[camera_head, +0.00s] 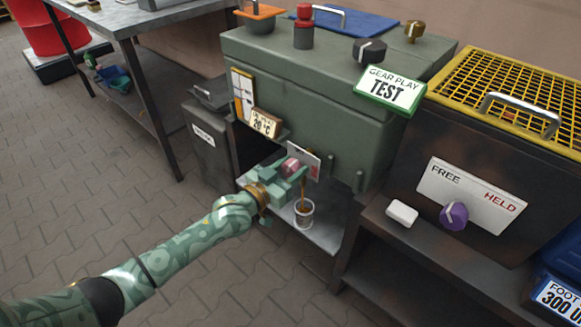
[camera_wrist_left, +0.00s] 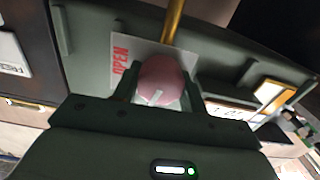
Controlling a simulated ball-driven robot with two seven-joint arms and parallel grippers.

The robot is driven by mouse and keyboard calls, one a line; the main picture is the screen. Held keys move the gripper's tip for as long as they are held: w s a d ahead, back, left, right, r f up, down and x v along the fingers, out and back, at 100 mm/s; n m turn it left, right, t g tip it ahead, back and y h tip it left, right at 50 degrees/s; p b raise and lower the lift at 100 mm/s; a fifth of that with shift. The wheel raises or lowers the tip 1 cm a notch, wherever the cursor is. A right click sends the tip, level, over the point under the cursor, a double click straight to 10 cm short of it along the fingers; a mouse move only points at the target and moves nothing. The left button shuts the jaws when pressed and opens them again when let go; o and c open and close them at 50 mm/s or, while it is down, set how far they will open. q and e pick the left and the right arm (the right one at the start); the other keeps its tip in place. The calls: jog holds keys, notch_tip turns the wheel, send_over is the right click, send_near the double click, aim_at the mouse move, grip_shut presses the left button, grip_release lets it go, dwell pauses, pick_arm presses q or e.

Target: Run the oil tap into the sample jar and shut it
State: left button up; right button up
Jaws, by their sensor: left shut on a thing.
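My left gripper (camera_head: 284,173) is shut on the round pink tap knob (camera_head: 290,167) on the front of the green gearbox housing. The wrist view shows the pink knob (camera_wrist_left: 160,82) between the fingers, with a white pointer mark on it. Behind it is a white plate (camera_wrist_left: 124,48) with red OPEN lettering; its other end is hidden. A brown-gold line of oil (camera_head: 302,190) shows beside the gripper, above the sample jar. The sample jar (camera_head: 304,214) stands upright on the grey shelf under the tap. Its oil level is too small to tell. My right gripper is out of view.
The green housing (camera_head: 290,80) bears a 20 °C gauge (camera_head: 265,123) and a GEAR PLAY TEST sign (camera_head: 390,91). A purple knob (camera_head: 453,216) sits on a FREE/HELD plate at the right, near a white block (camera_head: 402,213). Open paved floor (camera_head: 110,190) lies at the left.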

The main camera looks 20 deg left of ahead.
pick_arm(q)
jog(key=shift+r+n+p, duration=0.1)
jog(key=shift+n+p, duration=0.25)
jog(key=shift+n, duration=1.05)
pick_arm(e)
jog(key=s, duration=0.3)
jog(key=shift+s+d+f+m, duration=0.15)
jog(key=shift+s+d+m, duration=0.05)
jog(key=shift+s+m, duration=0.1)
pick_arm(q)
jog(key=o, duration=1)
jog(key=shift+a, duration=0.1)
jog(key=shift+s, duration=0.1)
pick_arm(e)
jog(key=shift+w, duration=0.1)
